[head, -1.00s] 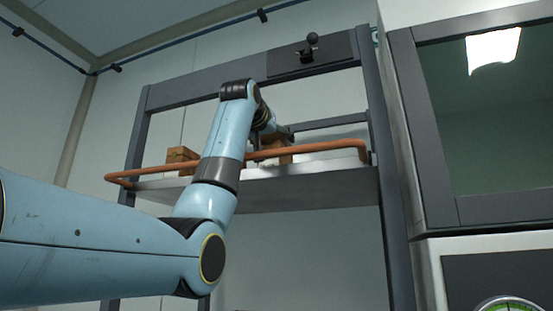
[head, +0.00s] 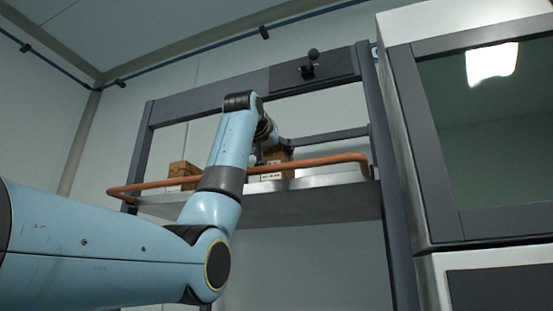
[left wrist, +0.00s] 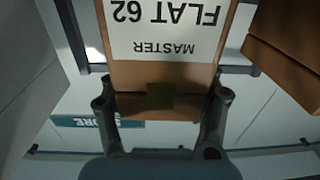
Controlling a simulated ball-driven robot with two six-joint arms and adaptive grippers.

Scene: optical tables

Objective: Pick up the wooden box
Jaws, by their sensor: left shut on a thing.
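The wooden box (head: 280,156) is brown with a white label and is on the high shelf, behind the orange rail, in the head view. In the left wrist view the box (left wrist: 161,75) is large and close, its white label reading "FLAT 62" and "MASTER" upside down. My left gripper (left wrist: 162,100) is shut on the box, with one finger along each side. In the head view the left gripper (head: 270,146) is partly hidden by my own wrist. I cannot tell whether the box touches the shelf. My right gripper is not in view.
A second brown box (head: 183,170) stands to the left on the shelf (head: 320,200). The orange rail (head: 320,161) runs along the shelf's front. Dark frame posts (head: 390,220) bound the shelf, and a glass-fronted cabinet (head: 440,150) stands to the right.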

